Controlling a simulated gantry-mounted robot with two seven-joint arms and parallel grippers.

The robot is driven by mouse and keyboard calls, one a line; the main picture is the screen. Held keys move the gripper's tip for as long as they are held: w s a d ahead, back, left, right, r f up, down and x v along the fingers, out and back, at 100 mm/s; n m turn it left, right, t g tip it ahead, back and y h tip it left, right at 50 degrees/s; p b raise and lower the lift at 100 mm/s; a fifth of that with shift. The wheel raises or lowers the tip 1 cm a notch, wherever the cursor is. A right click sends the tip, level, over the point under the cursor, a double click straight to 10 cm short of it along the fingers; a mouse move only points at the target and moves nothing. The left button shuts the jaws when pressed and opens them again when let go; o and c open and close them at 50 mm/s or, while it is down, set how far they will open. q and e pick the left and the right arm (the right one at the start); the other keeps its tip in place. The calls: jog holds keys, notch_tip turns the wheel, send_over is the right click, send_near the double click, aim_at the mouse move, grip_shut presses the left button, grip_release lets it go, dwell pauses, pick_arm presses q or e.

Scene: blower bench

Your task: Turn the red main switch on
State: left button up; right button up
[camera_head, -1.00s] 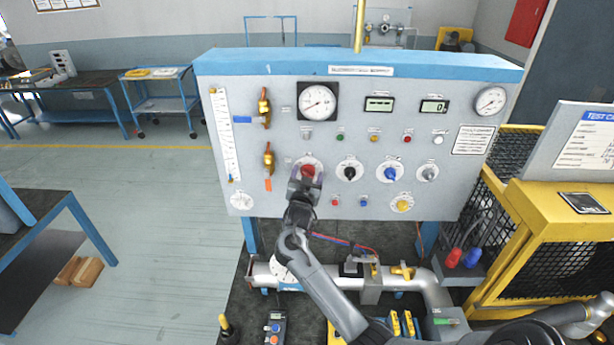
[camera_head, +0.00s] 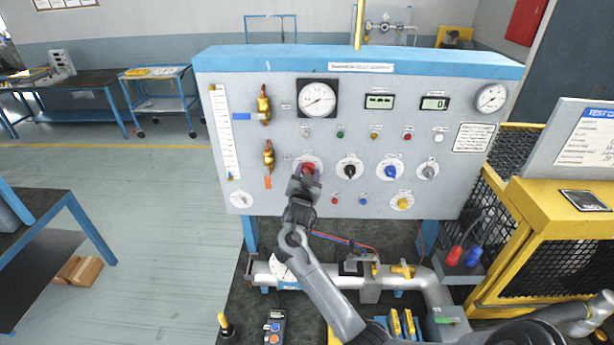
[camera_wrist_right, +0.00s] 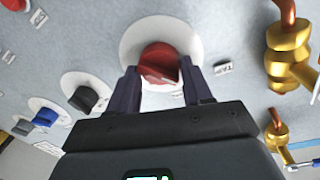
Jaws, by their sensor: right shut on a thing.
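The red main switch (camera_head: 309,168) is a red rotary knob on a round white plate, on the left half of the grey control panel (camera_head: 230,100). In the right wrist view the red knob (camera_wrist_right: 160,64) sits between the two dark fingers of my right gripper (camera_wrist_right: 163,88). The gripper is shut on the knob, with a finger on each side. In the head view my right gripper (camera_head: 305,183) covers the lower part of the switch. My left gripper is in neither view.
Black (camera_head: 349,170), blue (camera_head: 391,171) and grey (camera_head: 427,172) knobs stand in a row right of the switch. Brass valves (camera_head: 268,156) are to its left. A pipe (camera_head: 330,281) runs below the panel. A yellow cage (camera_head: 545,230) stands at the right.

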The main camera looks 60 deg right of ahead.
jog(key=m+b, duration=0.5)
jog(key=m+y+b, duration=0.1)
jog(key=m+b, duration=0.4)
jog(key=m+t+b, duration=0.1)
jog(key=m+b, duration=0.4)
jog(key=shift+s+d+m+y+b, duration=0.1)
jog(key=shift+s+m+y+b, duration=0.2)
jog(key=shift+m+b, duration=0.1)
dwell(0.4)
jog(key=o, duration=0.9)
jog(key=shift+o, duration=0.7)
jog(key=shift+f, duration=0.1)
